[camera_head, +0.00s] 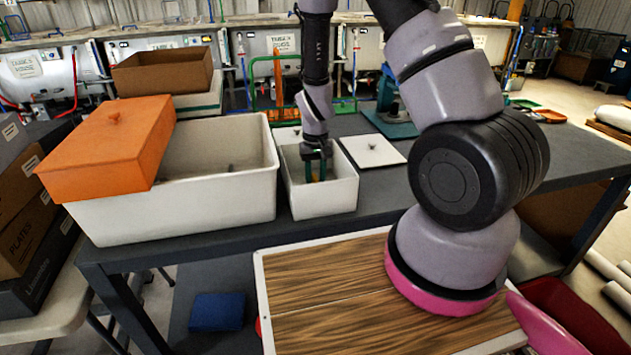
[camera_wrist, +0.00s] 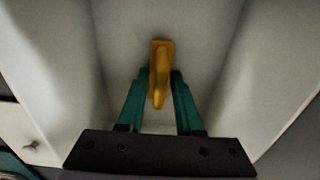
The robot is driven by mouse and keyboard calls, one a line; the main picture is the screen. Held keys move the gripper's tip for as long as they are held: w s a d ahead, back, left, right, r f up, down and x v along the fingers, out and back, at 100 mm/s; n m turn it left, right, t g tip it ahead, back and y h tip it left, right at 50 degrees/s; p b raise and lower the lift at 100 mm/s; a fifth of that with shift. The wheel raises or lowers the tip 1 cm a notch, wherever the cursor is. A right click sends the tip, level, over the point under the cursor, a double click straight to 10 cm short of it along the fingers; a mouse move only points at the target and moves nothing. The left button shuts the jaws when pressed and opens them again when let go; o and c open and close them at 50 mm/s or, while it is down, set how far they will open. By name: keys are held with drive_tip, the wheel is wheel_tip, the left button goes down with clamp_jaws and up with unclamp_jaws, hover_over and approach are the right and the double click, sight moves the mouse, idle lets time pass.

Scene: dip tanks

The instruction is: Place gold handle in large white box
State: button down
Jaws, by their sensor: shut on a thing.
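The gold handle (camera_wrist: 160,75) is between the green fingers of my gripper (camera_wrist: 158,95) in the wrist view, with the box's pale walls around it. In the head view my gripper (camera_head: 317,170) reaches down into the small white box (camera_head: 325,201), and the handle is mostly hidden there. My gripper is shut on the gold handle. The large white box (camera_head: 190,215) stands just left of the small one, open on its right side. An orange lid (camera_head: 110,150) lies tilted across its left part.
A white lid (camera_head: 372,151) lies flat right of the small box. A brown box (camera_head: 163,72) on a white container stands behind the large box. A teal stand (camera_head: 390,118) is at the back. The dark table (camera_head: 450,180) is mostly clear to the right.

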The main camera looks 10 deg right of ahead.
drive_tip(key=shift+f, duration=0.1)
drive_tip(key=c, duration=0.6)
unclamp_jaws()
wheel_tip(320, 180, up, 13)
wheel_tip(320, 180, up, 20)
drive_tip(key=m+t+y, duration=0.2)
drive_tip(key=t, duration=0.1)
hover_over(316, 177)
drive_tip(key=s+d, duration=0.3)
drive_tip(key=s, duration=0.3)
drive_tip(key=s+d+r+t, duration=0.1)
drive_tip(key=s+r, duration=0.2)
drive_tip(key=s+d+r+m+t, duration=0.1)
drive_tip(key=s+r, duration=0.2)
drive_tip(key=s, duration=0.1)
drive_tip(key=s+r+m+t, duration=0.1)
drive_tip(key=s+r+t, duration=0.1)
drive_tip(key=s+r, duration=0.2)
drive_tip(key=shift+s+d, duration=0.25)
drive_tip(key=shift+d, duration=0.15)
